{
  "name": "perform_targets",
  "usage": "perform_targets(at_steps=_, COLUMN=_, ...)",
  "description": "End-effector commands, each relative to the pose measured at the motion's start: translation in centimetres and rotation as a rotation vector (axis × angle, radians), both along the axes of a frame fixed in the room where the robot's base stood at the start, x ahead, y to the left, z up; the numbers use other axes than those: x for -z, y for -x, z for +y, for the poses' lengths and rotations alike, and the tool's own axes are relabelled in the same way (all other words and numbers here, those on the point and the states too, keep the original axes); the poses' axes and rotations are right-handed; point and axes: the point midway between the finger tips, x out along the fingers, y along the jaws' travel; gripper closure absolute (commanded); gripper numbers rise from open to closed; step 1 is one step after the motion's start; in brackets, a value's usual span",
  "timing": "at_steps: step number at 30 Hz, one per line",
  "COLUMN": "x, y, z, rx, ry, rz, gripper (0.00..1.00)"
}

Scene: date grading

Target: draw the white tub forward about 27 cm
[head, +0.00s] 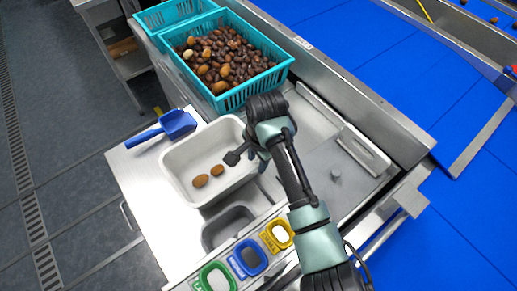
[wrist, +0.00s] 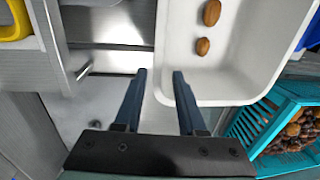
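The white tub (head: 207,148) stands on the steel bench with two brown dates (head: 201,181) lying in it. The tub also fills the upper right of the wrist view (wrist: 245,62). My gripper (head: 236,157) is at the tub's right side in the head view, reaching over its rim. In the wrist view my gripper (wrist: 158,74) is open, with one finger over the tub's inside and the other outside. The tub's side wall runs between the fingers. I cannot tell whether either finger touches it.
A blue scoop (head: 176,124) lies beside the tub. A teal crate (head: 262,85) full of dates stands behind. A grey bin (head: 228,228) and yellow, blue and green framed labels are in front. Blue conveyor belts (head: 390,60) run at the right. Bare bench lies left of the tub.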

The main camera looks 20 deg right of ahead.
Motion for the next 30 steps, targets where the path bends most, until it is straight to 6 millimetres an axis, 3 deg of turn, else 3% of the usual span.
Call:
perform_targets(at_steps=3, x=-2.5, y=0.2, z=-0.1, rx=-0.001, ry=0.0, rz=-0.003, gripper=0.6)
perform_targets(at_steps=9, x=-4.9, y=0.5, z=-0.2, rx=-0.001, ry=0.0, rz=0.0, gripper=0.6)
perform_targets(at_steps=30, x=-5.5, y=0.5, z=-0.1, rx=-0.004, ry=0.001, rz=-0.005, gripper=0.6)
